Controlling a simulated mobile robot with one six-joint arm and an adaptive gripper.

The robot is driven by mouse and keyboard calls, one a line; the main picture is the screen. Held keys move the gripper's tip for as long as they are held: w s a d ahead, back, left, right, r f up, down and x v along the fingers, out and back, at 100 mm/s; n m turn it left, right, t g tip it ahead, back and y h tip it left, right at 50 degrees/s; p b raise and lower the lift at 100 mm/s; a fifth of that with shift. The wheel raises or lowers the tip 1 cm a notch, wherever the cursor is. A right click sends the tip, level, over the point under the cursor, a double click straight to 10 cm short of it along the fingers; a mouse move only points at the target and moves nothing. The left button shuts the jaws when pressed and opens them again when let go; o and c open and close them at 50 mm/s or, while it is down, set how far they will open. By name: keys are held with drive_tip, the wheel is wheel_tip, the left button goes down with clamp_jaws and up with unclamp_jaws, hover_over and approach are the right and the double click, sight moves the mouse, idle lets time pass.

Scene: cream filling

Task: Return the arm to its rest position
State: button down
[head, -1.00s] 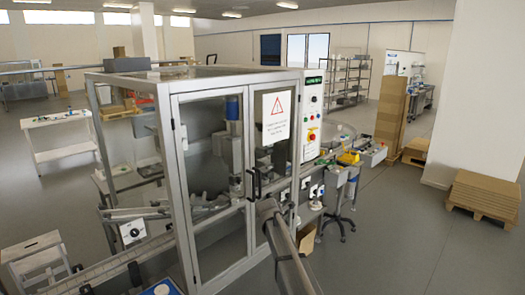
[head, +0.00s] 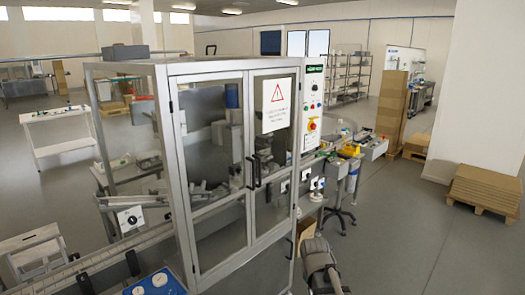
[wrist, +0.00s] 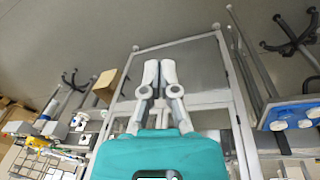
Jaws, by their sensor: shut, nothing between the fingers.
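My gripper (wrist: 159,72) shows in the wrist view with its two grey fingers side by side, closed and empty. Its teal body fills the bottom middle of that view. In the head view a grey part of my arm (head: 320,265) stands low, right of the machine's doors and apart from the door handles. The gripper's fingers cannot be made out in the head view. The glass-doored filling machine (head: 210,180) fills the middle of the head view, and both its doors look shut.
A control panel (head: 312,110) and a side table with coloured parts (head: 350,150) stand right of the machine. A blue plate with white discs (head: 157,283) lies at the bottom left. Flat cardboard is stacked on a pallet (head: 485,190).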

drive_tip(key=s+d+f+m+g+b, duration=0.1)
drive_tip(key=s+m, duration=0.4)
drive_tip(key=s, duration=0.4)
drive_tip(key=shift+f+y, duration=0.35)
drive_tip(key=shift+y, duration=0.05)
drive_tip(key=shift+s, duration=0.15)
